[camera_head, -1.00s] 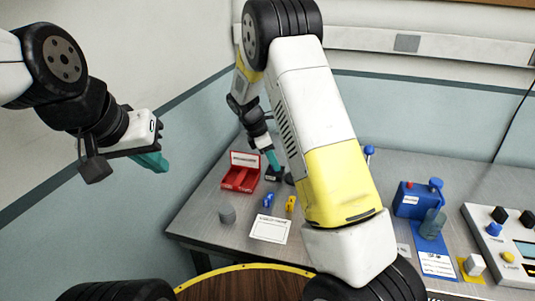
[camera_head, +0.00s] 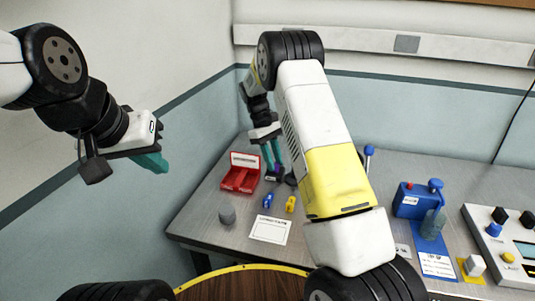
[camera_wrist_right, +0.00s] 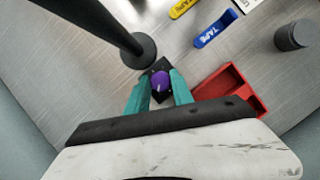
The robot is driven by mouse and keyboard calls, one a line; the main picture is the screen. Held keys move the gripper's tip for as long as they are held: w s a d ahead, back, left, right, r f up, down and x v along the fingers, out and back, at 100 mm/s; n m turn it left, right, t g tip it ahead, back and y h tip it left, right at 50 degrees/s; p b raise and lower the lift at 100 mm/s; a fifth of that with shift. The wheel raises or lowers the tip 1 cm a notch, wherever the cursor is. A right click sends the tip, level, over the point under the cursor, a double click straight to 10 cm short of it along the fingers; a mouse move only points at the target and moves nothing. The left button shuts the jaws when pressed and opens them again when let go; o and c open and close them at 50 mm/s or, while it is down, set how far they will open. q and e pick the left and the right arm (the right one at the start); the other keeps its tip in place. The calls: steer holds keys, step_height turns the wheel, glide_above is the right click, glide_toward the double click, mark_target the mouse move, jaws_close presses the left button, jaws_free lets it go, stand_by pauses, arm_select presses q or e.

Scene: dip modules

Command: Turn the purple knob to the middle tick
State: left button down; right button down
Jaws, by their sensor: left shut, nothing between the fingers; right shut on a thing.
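The purple knob (camera_wrist_right: 160,83) sits on a small dark base (camera_wrist_right: 158,69) on the table, seen in the right wrist view. My right gripper (camera_wrist_right: 158,88) has its teal fingers on either side of the knob and is shut on it. In the head view the right gripper (camera_head: 273,158) points down at the table's back left, beside the red box. The tick marks cannot be made out, and the fingers partly cover the knob. My left gripper (camera_head: 152,162) is shut and empty, up in the air at the left.
A red open box (camera_head: 240,180) stands close to the knob. A dark post on a round foot (camera_wrist_right: 138,50) stands on its other side. A blue tape piece (camera_head: 267,200), a yellow one (camera_head: 290,204) and a grey cylinder (camera_head: 227,215) lie nearer the front.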

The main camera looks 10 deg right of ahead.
steer(key=m, duration=0.2)
steer(key=m+y, duration=0.1)
steer(key=m, duration=0.1)
steer(key=shift+w+d+m+g+y, duration=0.1)
steer(key=shift+m+g+y, duration=0.2)
steer(key=shift+m+y, duration=0.6)
steer(key=shift+m, duration=1.3)
steer(key=c, duration=1.1)
jaws_free()
steer(key=shift+d, duration=0.1)
steer(key=v, duration=0.7)
steer(key=shift+w+r, duration=0.25)
steer(key=shift+r, duration=0.1)
steer(key=shift+s, duration=0.1)
